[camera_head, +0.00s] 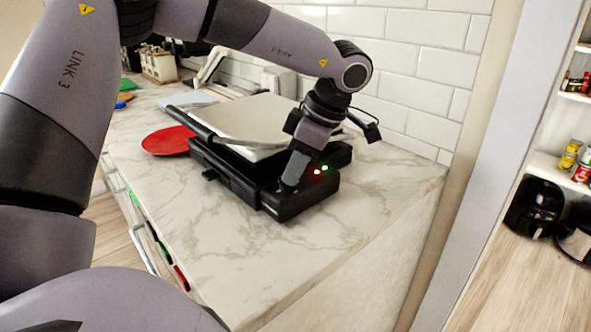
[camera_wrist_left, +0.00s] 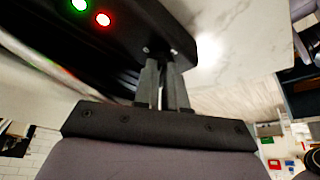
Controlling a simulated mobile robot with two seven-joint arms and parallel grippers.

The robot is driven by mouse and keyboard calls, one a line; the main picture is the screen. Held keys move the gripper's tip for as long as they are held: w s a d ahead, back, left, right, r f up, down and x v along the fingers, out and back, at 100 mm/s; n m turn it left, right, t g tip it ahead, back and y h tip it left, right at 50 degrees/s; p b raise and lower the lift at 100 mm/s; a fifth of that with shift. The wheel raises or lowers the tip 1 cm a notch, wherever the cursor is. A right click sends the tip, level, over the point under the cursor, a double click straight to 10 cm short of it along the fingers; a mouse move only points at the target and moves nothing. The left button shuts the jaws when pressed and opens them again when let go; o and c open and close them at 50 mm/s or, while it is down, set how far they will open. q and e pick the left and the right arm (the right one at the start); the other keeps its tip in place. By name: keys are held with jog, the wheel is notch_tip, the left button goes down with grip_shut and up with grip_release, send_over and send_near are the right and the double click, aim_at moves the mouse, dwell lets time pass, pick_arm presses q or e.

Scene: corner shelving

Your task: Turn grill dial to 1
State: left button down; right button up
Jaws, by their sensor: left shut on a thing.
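The grill (camera_head: 305,203) is a black contact grill with a pale lid (camera_head: 250,118) and a dark bar handle, standing on the marble counter. Its lid looks down. A red light (camera_head: 317,172) and a green light (camera_head: 324,168) glow on its control end. My left gripper (camera_head: 288,186) reaches down onto this end, beside the lights. In the left wrist view, my left gripper (camera_wrist_left: 165,62) has its fingers close together against the black panel of the grill (camera_wrist_left: 130,25). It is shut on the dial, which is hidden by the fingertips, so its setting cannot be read. My right gripper is not in view.
A red plate (camera_head: 167,141) lies left of the grill. The white tiled wall (camera_head: 420,75) rises close behind. The marble counter (camera_head: 245,265) is clear in front of the grill. Shelves with jars (camera_head: 572,155) stand at the far right.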

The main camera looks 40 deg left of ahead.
pick_arm(q)
jog(key=m, duration=0.1)
jog(key=m+t+b, duration=0.1)
jog(key=m, duration=0.1)
jog(key=shift+s+d+y, duration=0.1)
jog(key=shift+s+y, duration=0.1)
jog(key=shift+y, duration=0.1)
jog(key=shift+s+m+t+b, duration=0.2)
jog(key=shift+m+t+b, duration=0.5)
jog(key=shift+m, duration=1.2)
jog(key=c, duration=1.2)
grip_release()
jog(key=shift+r, duration=0.1)
jog(key=v, duration=0.7)
jog(key=shift+p, duration=0.4)
